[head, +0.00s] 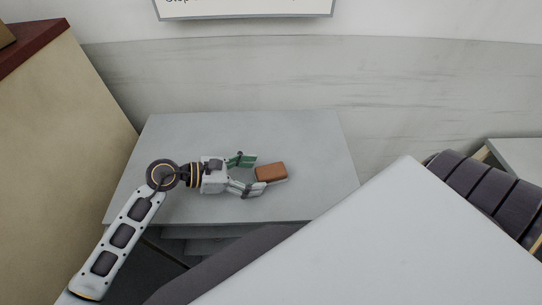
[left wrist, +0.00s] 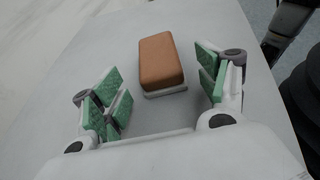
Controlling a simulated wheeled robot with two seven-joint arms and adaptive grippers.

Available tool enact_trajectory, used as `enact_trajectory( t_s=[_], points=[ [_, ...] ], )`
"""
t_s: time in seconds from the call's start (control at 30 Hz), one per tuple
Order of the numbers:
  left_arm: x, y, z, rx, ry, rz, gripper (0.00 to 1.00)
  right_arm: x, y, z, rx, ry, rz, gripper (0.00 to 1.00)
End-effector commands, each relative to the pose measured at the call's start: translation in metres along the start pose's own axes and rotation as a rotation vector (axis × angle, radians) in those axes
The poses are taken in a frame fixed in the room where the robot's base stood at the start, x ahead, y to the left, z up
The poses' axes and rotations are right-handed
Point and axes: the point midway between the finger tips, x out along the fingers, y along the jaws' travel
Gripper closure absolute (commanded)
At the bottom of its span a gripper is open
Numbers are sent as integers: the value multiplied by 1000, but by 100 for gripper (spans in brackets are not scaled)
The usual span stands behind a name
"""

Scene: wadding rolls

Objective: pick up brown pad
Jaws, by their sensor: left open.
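The brown pad (head: 271,171) is a small rounded block with a pale underside, lying on the grey table (head: 310,135). In the left wrist view the pad (left wrist: 161,61) lies beyond and between the spread fingers. My left gripper (head: 257,173) is open, with green finger pads. In the head view it lies low over the table and points right at the pad, its fingertips close to the pad's left end. I cannot tell whether the lower finger touches it. In the left wrist view nothing sits between the green pads of the gripper (left wrist: 163,90). My right gripper is not in view.
A beige cabinet (head: 60,110) with a dark red top stands at the left. A grey wall (head: 250,70) rises behind the table. A large white surface (head: 400,240) fills the lower right. The table is bare around the pad.

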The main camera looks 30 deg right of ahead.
Motion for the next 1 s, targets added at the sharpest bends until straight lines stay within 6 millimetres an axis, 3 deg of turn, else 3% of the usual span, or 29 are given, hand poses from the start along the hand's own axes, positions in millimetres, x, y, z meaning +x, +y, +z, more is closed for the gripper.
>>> enact_trajectory(
  t_s=[0.57,1.0],
  points=[
    [6,0,0,0,1,1,26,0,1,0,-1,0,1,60],
    [6,0,0,0,0,1,76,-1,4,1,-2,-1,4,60]
  ],
)
